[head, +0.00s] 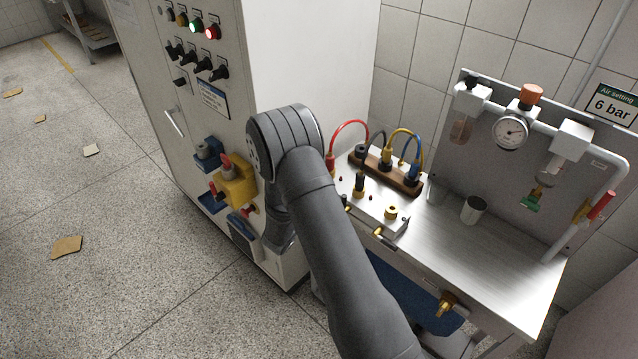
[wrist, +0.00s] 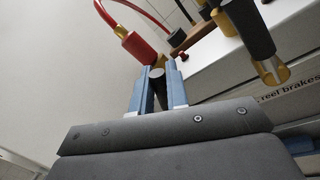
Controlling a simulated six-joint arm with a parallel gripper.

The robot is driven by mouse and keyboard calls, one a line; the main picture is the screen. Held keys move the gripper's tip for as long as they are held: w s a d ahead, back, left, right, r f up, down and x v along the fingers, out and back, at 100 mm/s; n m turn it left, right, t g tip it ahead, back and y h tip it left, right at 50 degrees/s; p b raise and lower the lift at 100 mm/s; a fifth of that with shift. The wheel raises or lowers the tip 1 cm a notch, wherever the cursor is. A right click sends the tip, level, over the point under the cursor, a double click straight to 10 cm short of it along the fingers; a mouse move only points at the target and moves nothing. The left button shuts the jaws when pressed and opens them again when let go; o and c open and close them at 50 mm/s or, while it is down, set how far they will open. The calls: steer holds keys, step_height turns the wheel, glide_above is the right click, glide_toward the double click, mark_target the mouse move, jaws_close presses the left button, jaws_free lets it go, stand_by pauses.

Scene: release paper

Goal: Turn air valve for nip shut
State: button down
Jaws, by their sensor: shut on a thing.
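In the wrist view my gripper (wrist: 160,92) is shut on a dark, round-ended handle, which looks like the air valve for nip (wrist: 157,86). Its blue fingers stand on both sides of the handle. No nip label can be read. To the right is a similar black valve with a yellow collar and brass end (wrist: 248,32), by a label reading "reel brakes" (wrist: 290,90); in the head view it shows at the front of the white box (head: 386,238). In the head view my arm hides the gripper and the held valve.
Behind the held valve is a red plug (wrist: 138,46) with a red hose. A wooden rack (head: 400,180) holds plugs with coloured hoses. A metal cup (head: 473,209) stands on the steel bench (head: 500,255). The control cabinet (head: 310,60) stands close at the left.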

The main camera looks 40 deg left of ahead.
steer(key=shift+d+f+m, duration=0.25)
steer(key=shift+d+m, duration=0.05)
steer(key=shift+m, duration=0.4)
steer(key=c, duration=1.5)
jaws_free()
steer(key=v, duration=1.7)
steer(key=shift+s, duration=0.3)
steer(key=shift+a+f, duration=0.1)
steer(key=shift+a, duration=0.05)
